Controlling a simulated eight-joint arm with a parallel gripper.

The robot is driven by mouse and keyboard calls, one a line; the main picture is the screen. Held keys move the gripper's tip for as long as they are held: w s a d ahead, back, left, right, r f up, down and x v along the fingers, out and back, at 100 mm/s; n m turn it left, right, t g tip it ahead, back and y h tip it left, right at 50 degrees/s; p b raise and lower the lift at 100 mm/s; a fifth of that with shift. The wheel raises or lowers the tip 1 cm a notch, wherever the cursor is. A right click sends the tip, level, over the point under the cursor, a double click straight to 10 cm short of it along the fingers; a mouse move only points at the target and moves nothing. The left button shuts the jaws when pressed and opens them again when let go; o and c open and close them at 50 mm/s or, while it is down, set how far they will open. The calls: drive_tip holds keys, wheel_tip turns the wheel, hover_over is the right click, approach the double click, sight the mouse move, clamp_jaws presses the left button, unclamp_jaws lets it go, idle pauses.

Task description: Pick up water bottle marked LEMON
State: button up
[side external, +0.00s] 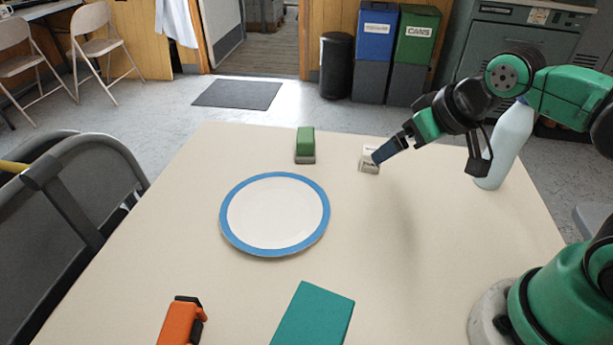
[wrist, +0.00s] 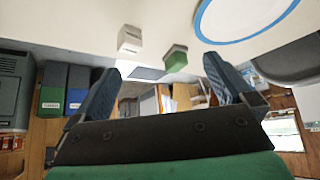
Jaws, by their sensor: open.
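A tall pale white bottle (side external: 508,142) stands upright at the right side of the table in the side view, partly hidden behind my arm. I cannot read any marking on it, and I do not make it out in the wrist view. My gripper (side external: 428,161) is open and empty above the table, to the left of the bottle. One blue-padded finger points down and left; the other finger overlaps the bottle's edge in the picture, and I cannot tell if they touch. In the wrist view my gripper (wrist: 161,66) has nothing between its fingers.
A small white box (side external: 369,167) lies by the left fingertip. A green-topped block (side external: 305,145) stands at the back. A blue-rimmed plate (side external: 275,214) lies mid-table. An orange object (side external: 180,322) and a teal box (side external: 313,316) are at the front. The table's right-centre is clear.

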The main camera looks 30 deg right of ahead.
sight(503, 126)
drive_tip(key=s+d+m+g+h, duration=0.1)
drive_tip(key=d+m+g+h, duration=0.3)
drive_tip(key=d+m, duration=0.2)
drive_tip(key=s+d+f+m+g+h, duration=0.1)
drive_tip(key=d+m+g+h, duration=0.3)
drive_tip(key=d+m, duration=0.3)
drive_tip(key=s+d+m+g+h, duration=0.1)
drive_tip(key=d+m+g+h, duration=0.2)
drive_tip(key=d+m, duration=0.3)
drive_tip(key=shift+s+d+f+m+g+h, duration=0.15)
drive_tip(key=shift+m+g+h, duration=0.1)
drive_tip(key=shift+m, duration=0.45)
drive_tip(key=shift+d+f+m+g+h, duration=0.15)
drive_tip(key=shift+m+h, duration=0.1)
drive_tip(key=shift+m, duration=0.45)
drive_tip(key=shift+s+d+f, duration=0.1)
drive_tip(key=shift+s+d, duration=0.05)
drive_tip(key=shift+d, duration=0.1)
drive_tip(key=x, duration=0.5)
